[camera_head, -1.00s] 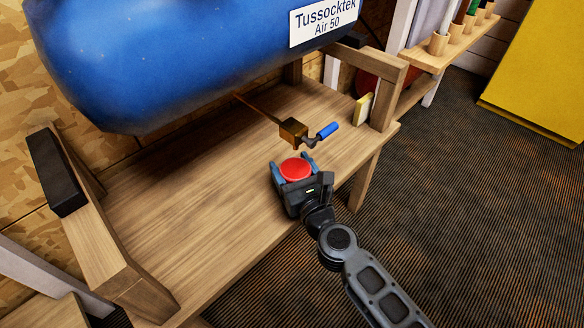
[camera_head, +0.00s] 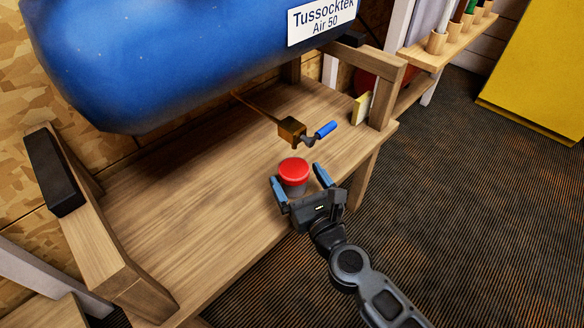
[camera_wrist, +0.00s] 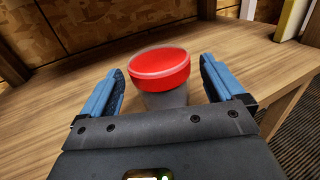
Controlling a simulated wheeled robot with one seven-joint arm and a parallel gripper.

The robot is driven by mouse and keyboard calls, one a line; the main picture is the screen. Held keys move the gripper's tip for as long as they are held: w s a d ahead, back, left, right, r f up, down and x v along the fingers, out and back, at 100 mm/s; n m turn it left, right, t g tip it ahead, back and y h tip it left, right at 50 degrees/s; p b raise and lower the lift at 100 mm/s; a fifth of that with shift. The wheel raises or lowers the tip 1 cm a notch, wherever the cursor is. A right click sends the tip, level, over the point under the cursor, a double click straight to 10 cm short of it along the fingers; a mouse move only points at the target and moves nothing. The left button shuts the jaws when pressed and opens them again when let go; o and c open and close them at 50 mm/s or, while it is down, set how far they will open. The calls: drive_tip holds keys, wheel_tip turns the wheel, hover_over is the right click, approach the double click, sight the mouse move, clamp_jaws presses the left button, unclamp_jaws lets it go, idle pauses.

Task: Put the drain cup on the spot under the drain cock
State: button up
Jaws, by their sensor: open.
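The drain cup (camera_head: 295,175) has a red top and a dark grey body, and stands upright on the wooden bench in the head view. It also shows in the wrist view (camera_wrist: 162,75), between and just beyond my fingers. My gripper (camera_head: 298,182) is open, with a blue finger on either side of the cup and a gap to each. The drain cock (camera_head: 293,130) is a brass block with a blue lever (camera_head: 326,129), behind and above the cup in the head view. A marked spot under it cannot be made out.
The bench (camera_head: 190,210) is bare to the left. The blue air tank (camera_head: 180,60) hangs over its back. A wooden post (camera_head: 385,95) and a small yellowish block (camera_head: 362,108) stand at the bench's right end.

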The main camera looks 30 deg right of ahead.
drive_tip(key=s, duration=0.7)
drive_tip(key=shift+s+a+b, duration=0.3)
drive_tip(key=shift+b, duration=0.05)
drive_tip(key=s+r+m+g, duration=0.1)
drive_tip(key=s+r+m, duration=0.2)
drive_tip(key=s+m, duration=0.7)
drive_tip(key=s+r+m+g, duration=0.1)
drive_tip(key=s+r+m, duration=0.2)
drive_tip(key=s+m, duration=0.6)
drive_tip(key=s+r+m+g+y, duration=0.1)
drive_tip(key=s+r+m, duration=0.2)
drive_tip(key=s+m, duration=0.7)
drive_tip(key=m, duration=0.6)
drive_tip(key=shift+s+d+r, duration=0.25)
drive_tip(key=shift+s+d, duration=0.05)
drive_tip(key=shift+d, duration=0.05)
